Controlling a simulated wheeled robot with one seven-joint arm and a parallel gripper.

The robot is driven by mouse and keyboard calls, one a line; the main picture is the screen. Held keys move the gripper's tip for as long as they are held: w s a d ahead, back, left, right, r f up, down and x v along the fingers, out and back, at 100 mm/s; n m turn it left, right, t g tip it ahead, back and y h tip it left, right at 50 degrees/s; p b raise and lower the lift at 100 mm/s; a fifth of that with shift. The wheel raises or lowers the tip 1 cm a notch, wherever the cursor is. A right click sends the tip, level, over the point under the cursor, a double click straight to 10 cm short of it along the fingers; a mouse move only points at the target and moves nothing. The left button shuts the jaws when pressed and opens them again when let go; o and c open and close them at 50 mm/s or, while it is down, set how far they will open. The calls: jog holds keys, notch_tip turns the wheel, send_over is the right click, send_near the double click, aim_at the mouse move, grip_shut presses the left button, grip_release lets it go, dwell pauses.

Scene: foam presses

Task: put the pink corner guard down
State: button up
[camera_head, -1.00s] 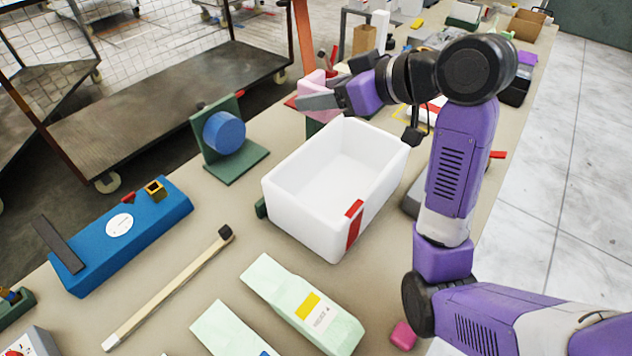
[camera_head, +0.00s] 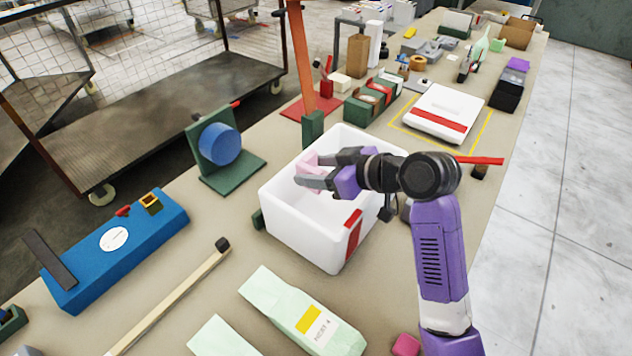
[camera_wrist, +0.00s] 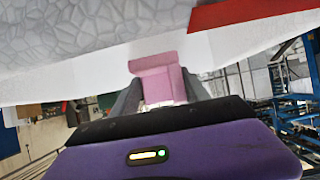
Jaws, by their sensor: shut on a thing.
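The pink corner guard (camera_head: 309,166) is between the fingers of my gripper (camera_head: 314,172), which is shut on it. In the head view both are over the open white bin (camera_head: 284,218), within its rim outline. The guard's exact height against the rim is hard to tell. In the wrist view the guard (camera_wrist: 158,80) sits between the two dark fingers, with a pale textured surface and a white wall close beyond it. The far part of the bin's inside is partly hidden by my gripper.
A white box with a red stripe (camera_head: 444,112) lies in a yellow outline behind the bin. A green stand with a blue disc (camera_head: 220,144) is to the left. Pale green packets (camera_head: 300,312) lie in front. An orange post (camera_head: 301,60) rises behind the bin.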

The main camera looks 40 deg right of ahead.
jog(key=shift+f, duration=1.9)
